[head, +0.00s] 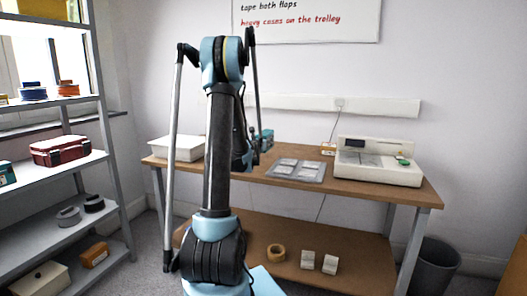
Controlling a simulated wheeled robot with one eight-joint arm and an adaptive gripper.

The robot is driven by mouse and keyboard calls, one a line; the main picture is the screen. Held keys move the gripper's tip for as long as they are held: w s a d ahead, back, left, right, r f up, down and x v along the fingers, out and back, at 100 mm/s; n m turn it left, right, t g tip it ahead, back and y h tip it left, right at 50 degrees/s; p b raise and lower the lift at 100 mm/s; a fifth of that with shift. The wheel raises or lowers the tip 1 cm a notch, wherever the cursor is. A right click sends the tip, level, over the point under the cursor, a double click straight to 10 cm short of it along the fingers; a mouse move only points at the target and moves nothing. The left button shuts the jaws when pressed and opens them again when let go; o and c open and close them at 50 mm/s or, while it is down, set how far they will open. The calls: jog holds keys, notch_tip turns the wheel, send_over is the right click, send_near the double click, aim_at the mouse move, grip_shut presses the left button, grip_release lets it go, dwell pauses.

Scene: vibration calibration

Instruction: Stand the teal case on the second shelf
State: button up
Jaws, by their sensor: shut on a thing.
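A small teal case (266,140) shows just right of my gripper (255,142), over the back of the wooden table. My gripper is shut on it; my own arm hides most of the jaws and part of the case. I cannot tell whether the case touches the table. The grey shelf unit stands at the left, and one shelf (88,161) holds a red case (60,149). Another teal box (6,173) is cut off by the left picture edge on that same shelf.
The wooden table (400,190) bears a white tray (178,148), a grey tray (297,170) and a beige instrument (377,161). Higher on the shelves are spools (67,88); lower are grey rings (69,216) and an orange box (95,255). A bin (433,267) stands right.

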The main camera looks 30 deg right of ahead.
jog(key=shift+f, duration=2.2)
jog(key=shift+a, duration=0.1)
jog(key=o, duration=1.4)
